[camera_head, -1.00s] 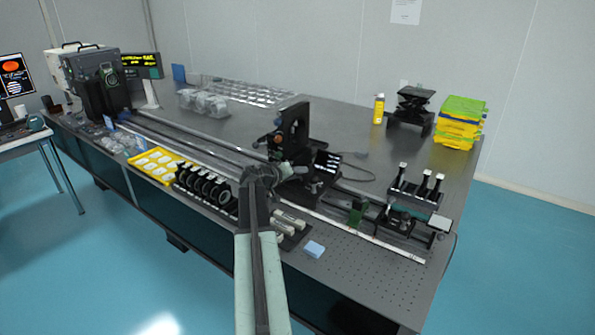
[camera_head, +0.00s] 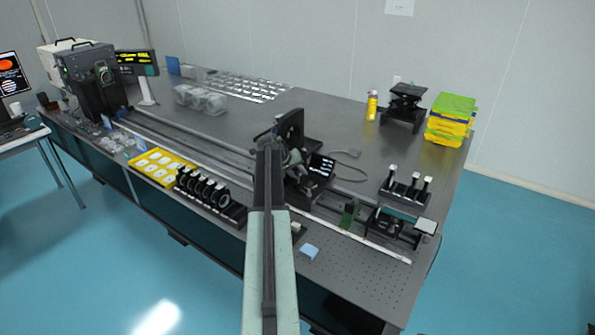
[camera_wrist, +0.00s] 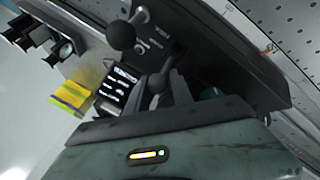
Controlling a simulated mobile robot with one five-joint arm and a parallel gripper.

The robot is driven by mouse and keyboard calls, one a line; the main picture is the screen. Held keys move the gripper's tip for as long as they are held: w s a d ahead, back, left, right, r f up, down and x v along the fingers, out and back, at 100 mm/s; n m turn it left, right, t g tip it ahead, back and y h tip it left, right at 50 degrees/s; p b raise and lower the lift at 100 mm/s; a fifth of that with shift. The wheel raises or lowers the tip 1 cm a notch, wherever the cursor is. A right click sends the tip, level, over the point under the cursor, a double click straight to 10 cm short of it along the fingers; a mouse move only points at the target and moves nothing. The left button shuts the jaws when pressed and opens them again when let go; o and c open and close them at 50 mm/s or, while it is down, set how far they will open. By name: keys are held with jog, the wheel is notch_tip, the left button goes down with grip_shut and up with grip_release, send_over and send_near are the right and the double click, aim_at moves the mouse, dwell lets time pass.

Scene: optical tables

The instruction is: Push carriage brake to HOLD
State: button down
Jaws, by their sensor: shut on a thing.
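The black carriage (camera_head: 312,178) with its upright plate (camera_head: 291,126) sits on the long rail of the optical table. My arm reaches over it from the front, and my gripper (camera_wrist: 163,88) is at the carriage's near left side. In the wrist view, the fingers are shut on a dark lever with a ball end (camera_wrist: 158,82), which looks like the carriage brake. A larger black ball knob (camera_wrist: 121,36) stands beyond, apart from the fingers. The white labels on the carriage (camera_wrist: 117,86) are too small to read. The head view hides the grip behind my arm.
A rack of black ring mounts (camera_head: 208,192) and a yellow tray (camera_head: 158,166) lie left of my arm. A blue block (camera_head: 309,252) lies to its right, near the front edge. A post assembly (camera_head: 405,195) stands farther right. Yellow and green boxes (camera_head: 451,120) stand at the back.

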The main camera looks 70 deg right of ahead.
jog(key=shift+f, duration=0.1)
dwell(0.3)
jog(key=c, duration=1.2)
grip_release()
jog(key=p+v, duration=0.6)
jog(key=v, duration=0.2)
jog(key=shift+s, duration=0.1)
